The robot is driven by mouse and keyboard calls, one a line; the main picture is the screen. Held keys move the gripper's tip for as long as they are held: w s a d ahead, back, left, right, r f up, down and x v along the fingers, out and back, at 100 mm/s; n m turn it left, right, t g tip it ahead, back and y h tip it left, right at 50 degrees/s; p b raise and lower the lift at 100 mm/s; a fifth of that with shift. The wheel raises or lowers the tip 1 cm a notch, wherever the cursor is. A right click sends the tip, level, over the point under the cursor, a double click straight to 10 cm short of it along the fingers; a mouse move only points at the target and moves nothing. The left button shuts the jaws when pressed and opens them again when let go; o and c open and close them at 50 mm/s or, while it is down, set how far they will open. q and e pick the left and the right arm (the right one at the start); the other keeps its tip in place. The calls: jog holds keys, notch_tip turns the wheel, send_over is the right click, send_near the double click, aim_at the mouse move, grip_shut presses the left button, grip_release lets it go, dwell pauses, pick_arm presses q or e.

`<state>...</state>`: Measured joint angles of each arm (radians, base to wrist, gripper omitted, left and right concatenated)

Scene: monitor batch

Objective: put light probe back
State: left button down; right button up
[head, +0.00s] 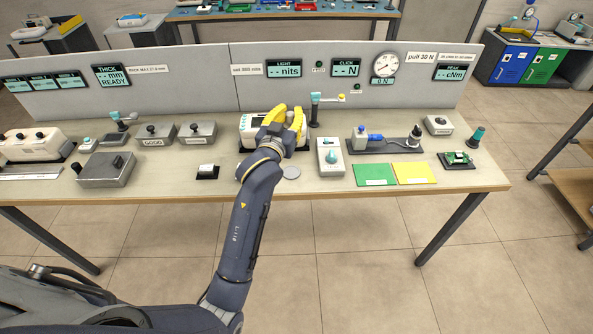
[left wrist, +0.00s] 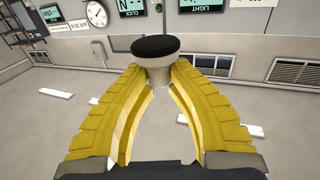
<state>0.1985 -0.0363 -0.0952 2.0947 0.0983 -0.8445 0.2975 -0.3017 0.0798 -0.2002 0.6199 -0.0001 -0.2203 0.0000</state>
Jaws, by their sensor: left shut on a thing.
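My left gripper (head: 284,120) has yellow fingers and is over the middle of the bench, in front of a white device (head: 250,128). In the left wrist view my left gripper (left wrist: 158,78) is shut on the light probe (left wrist: 155,47), a pale round body with a black disc end, held at the fingertips. In the head view the fingers and wrist hide the probe. The LIGHT display (head: 283,68) on the grey panel shows dashes and nits. My right gripper is not in view.
A teal-topped post (head: 314,110) stands just right of the gripper. A white box with a teal knob (head: 330,157), a green mat (head: 375,174) and a yellow mat (head: 414,173) lie further right. Metal boxes (head: 106,169) stand left. The bench front is partly bare.

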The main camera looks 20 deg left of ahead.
pick_arm(q)
notch_tip(320, 180, down, 20)
jog(key=shift+a+r, duration=0.1)
jog(key=shift+r, duration=0.1)
dwell(0.5)
jog(key=shift+f, duration=0.1)
jog(key=c, duration=1.3)
grip_release()
